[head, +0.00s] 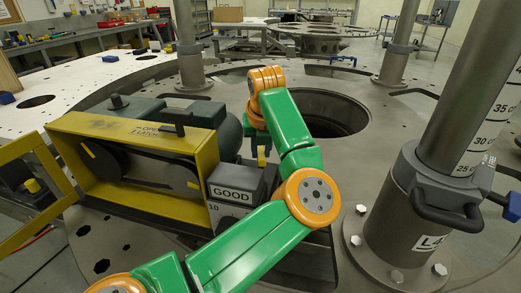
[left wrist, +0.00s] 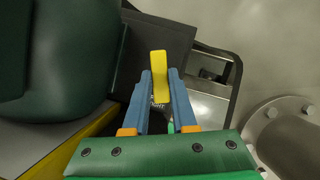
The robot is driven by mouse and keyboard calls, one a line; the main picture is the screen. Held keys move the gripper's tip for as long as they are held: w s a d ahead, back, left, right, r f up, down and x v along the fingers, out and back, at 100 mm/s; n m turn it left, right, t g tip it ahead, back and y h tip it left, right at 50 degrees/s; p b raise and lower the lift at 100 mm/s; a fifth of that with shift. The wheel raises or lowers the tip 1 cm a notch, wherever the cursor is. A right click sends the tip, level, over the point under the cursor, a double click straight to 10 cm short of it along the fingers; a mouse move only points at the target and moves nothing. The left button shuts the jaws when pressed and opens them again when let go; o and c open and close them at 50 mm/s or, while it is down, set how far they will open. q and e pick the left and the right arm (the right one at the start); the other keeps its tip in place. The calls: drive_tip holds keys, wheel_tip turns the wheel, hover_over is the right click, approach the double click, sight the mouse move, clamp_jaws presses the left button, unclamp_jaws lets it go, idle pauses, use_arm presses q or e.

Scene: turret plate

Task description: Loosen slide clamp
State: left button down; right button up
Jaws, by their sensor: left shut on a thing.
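A yellow lever (left wrist: 159,78), which looks like the slide clamp's handle, stands between the blue fingers of my left gripper (left wrist: 160,95) in the left wrist view. The fingers are shut on it. In the head view my left gripper (head: 259,152) points down beside the green motor (head: 230,138), behind the box with the GOOD label (head: 233,183). The lever's lower end and the clamp body are mostly hidden by the fingers. My right gripper is not in view.
A yellow belt guard (head: 120,128) stands open at the left, with its belt and pulleys showing. A steel column (head: 470,110) with a dark handled collar (head: 436,185) rises at the right. The round plate (head: 350,105) has a large hole behind my arm.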

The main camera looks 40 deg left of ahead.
use_arm(q)
drive_tip(key=n, duration=0.1)
drive_tip(key=n+p, duration=0.1)
drive_tip(key=shift+w+r+n+g+y, duration=0.1)
drive_tip(key=shift+r+n+g+y, duration=0.2)
drive_tip(key=shift+n+g, duration=0.1)
drive_tip(key=n+g+p, duration=0.1)
drive_tip(key=n+p, duration=0.1)
drive_tip(key=shift+w+n, duration=0.1)
drive_tip(key=shift+n, duration=0.3)
drive_tip(key=n+g+p, duration=0.1)
drive_tip(key=n+p, duration=0.3)
drive_tip(key=shift+w+n+g+y+p, duration=0.1)
drive_tip(key=shift+n+g+y+p, duration=0.2)
drive_tip(key=shift+n+g+p, duration=0.1)
drive_tip(key=shift+f+n+g+p, duration=0.2)
drive_tip(key=shift+n+g+p, duration=0.2)
drive_tip(key=shift+n+p, duration=0.5)
drive_tip(key=shift+f, duration=0.1)
drive_tip(key=c, duration=0.7)
unclamp_jaws()
